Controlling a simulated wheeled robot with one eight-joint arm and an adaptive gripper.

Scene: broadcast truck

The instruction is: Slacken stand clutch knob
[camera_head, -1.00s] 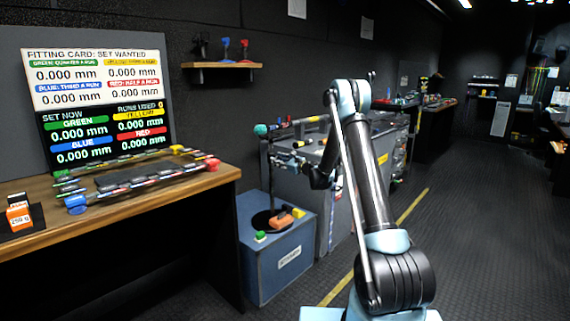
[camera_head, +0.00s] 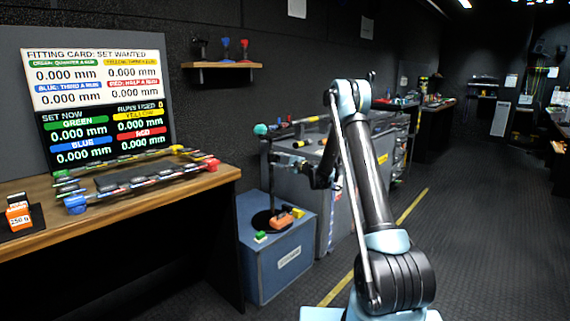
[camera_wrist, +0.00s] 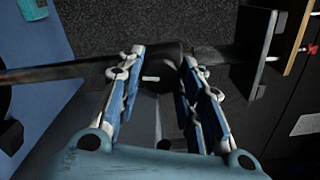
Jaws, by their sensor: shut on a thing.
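My gripper (camera_wrist: 158,68) is shut on the dark round clutch knob (camera_wrist: 152,82) in the wrist view, with a finger on each side. The knob bears a short white mark that lies nearly level in this view. It sits on the dark post of the stand (camera_wrist: 60,73), which runs across the view. In the head view the stand's post (camera_head: 267,175) rises from a blue box (camera_head: 280,250) left of my arm.
A wooden bench (camera_head: 195,188) with coloured bars stands at the left, below a board of readings (camera_head: 100,105). A grey cabinet (camera_head: 345,180) stands behind my arm. Small coloured blocks (camera_head: 280,222) lie on the blue box. The floor at right is clear.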

